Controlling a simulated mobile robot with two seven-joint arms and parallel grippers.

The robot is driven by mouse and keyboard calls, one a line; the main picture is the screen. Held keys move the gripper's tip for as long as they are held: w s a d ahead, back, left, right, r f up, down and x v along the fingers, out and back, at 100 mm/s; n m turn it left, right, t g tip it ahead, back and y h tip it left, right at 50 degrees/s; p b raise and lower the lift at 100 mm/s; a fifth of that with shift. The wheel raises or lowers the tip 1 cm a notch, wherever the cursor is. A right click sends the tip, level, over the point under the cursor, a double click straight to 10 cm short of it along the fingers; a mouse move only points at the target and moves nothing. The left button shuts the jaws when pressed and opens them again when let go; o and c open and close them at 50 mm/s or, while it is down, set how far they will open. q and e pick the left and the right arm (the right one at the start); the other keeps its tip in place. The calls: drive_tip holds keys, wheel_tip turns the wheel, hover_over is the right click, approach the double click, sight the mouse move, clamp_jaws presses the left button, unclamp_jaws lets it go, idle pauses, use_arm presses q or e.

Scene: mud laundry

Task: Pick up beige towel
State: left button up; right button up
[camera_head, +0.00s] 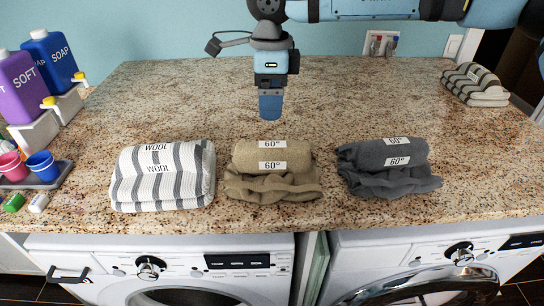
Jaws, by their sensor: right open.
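The beige towel (272,186) lies folded near the front edge of the granite counter, in the middle of a row of towels. It has two white "60°" labels facing up. My right gripper (270,108) hangs pointing down above the counter, behind the beige towel in the picture and apart from it. It is open and holds nothing. The gap between its fingers is hard to see from this side. My left gripper is not in view.
A white-and-grey striped towel (163,190) lies left of the beige one, a dark grey towel (388,180) right. Another striped towel (474,84) lies far right. A purple bottle (18,88) and blue bottle (50,62) stand left. The counter's (190,95) middle is clear.

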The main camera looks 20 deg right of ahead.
sight(273, 144)
drive_tip(key=f+p, duration=0.1)
drive_tip(key=f, duration=0.6)
drive_tip(key=shift+d+f+p, duration=0.2)
drive_tip(key=shift+f+p, duration=0.05)
drive_tip(key=shift+p, duration=0.1)
drive_tip(key=f+p, duration=0.1)
drive_tip(key=f, duration=0.1)
drive_tip(key=f+p, duration=0.1)
drive_tip(key=f, duration=0.1)
drive_tip(key=shift+w+d+f, duration=0.1)
drive_tip(key=shift+w+f, duration=0.1)
drive_tip(key=shift+f, duration=0.6)
drive_tip(key=c, duration=1.4)
drive_tip(key=shift+c, duration=0.5)
drive_tip(key=shift+r, duration=0.15)
